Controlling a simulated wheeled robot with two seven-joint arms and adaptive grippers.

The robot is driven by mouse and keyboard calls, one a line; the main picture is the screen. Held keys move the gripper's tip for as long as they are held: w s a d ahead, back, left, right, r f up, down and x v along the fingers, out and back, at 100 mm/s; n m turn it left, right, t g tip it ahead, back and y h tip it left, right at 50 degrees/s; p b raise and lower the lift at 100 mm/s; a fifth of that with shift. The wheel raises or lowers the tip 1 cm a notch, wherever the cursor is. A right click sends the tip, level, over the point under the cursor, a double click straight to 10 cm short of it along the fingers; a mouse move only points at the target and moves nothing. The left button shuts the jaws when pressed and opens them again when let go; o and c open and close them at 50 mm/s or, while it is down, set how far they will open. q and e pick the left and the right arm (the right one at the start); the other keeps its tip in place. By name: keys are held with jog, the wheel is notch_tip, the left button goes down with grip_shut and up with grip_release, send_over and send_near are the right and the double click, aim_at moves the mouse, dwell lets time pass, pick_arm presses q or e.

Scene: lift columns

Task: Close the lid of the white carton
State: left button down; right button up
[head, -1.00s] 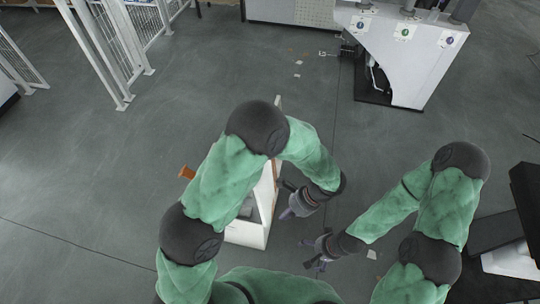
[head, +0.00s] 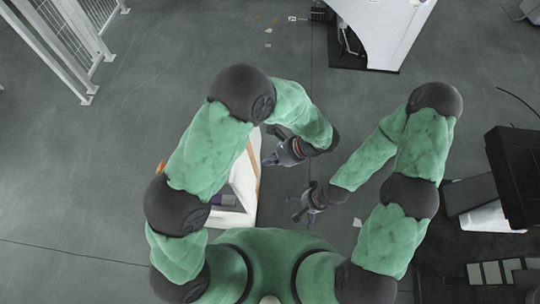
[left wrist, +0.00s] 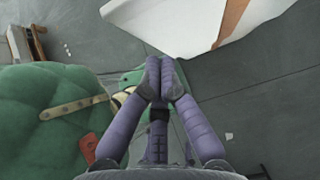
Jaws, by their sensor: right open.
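The white carton (head: 246,185) stands on the floor in front of my body, partly hidden by my left arm. Its top shows an opening with something grey and purple inside. A brown strip runs along its right upper edge, and a small orange piece shows at its left. My left gripper (head: 268,160) is just right of the carton's upper right side. In the left wrist view its fingers (left wrist: 163,82) come together with nothing seen between them; the carton (left wrist: 180,18) is beyond. My right gripper (head: 297,211) is open and empty, lower and right of the carton.
A white machine (head: 385,30) stands at the top right. Dark equipment (head: 515,170) is at the right edge, and white fencing (head: 70,45) at the top left. The grey floor around the carton is mostly clear, with a few small scraps.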

aim_at(238, 168)
pick_arm(q)
jog(key=shift+w+a+f, duration=0.1)
jog(key=shift+a+f, duration=0.75)
jog(key=shift+a, duration=0.5)
jog(key=shift+w+a+f, duration=0.1)
jog(key=shift+a+f, duration=0.8)
jog(key=shift+a, duration=0.5)
jog(key=shift+a+f, duration=0.85)
jog(key=shift+a, duration=0.5)
